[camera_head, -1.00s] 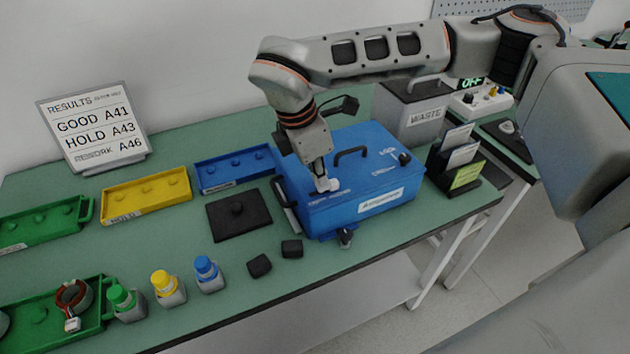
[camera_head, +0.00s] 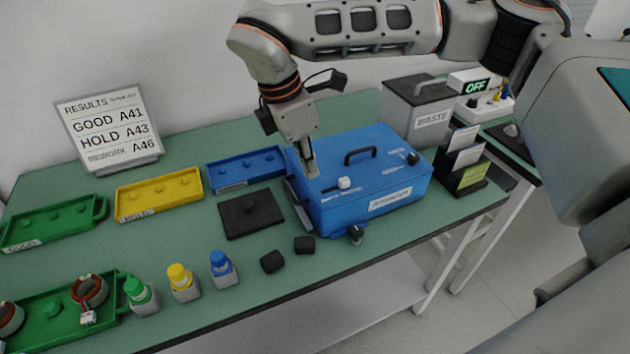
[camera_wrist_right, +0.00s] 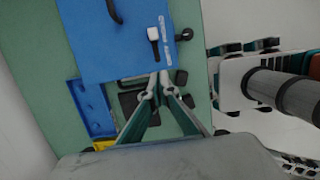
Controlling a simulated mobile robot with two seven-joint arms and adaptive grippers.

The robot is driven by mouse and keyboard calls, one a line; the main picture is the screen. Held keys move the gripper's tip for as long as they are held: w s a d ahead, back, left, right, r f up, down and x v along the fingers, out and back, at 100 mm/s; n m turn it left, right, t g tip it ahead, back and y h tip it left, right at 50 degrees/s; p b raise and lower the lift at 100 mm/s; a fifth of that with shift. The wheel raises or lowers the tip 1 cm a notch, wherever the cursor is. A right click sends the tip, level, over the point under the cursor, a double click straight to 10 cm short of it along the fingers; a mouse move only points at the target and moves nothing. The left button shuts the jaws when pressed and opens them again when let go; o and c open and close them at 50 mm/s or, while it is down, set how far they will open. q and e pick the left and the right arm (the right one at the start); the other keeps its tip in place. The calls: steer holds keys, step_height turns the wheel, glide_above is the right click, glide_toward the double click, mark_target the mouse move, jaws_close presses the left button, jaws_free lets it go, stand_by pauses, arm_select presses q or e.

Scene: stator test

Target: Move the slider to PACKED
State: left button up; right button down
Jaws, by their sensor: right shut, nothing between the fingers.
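The slider is a small white knob (camera_head: 344,183) on top of the blue box (camera_head: 385,150), near its front left. A dark slot runs left from the knob, so the knob sits toward the slot's right end. In the right wrist view the white knob (camera_wrist_right: 153,34) stands beside small white lettering too small to read. My right gripper (camera_head: 312,172) is shut and empty, apart from the knob and to its left, over the box's left edge. Its fingers (camera_wrist_right: 158,92) point toward the box in the wrist view. My left gripper is not in view.
A black handle (camera_head: 360,154) and a dark knob (camera_head: 413,158) rise from the box lid. A black plate (camera_head: 250,215) lies left of the box. Blue (camera_head: 245,168) and yellow (camera_head: 160,193) trays stand behind. Bottles (camera_head: 222,265) and two black blocks (camera_head: 272,262) stand in front.

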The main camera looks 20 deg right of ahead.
steer(key=shift+v, duration=2.35)
steer(key=shift+s+f, duration=0.1)
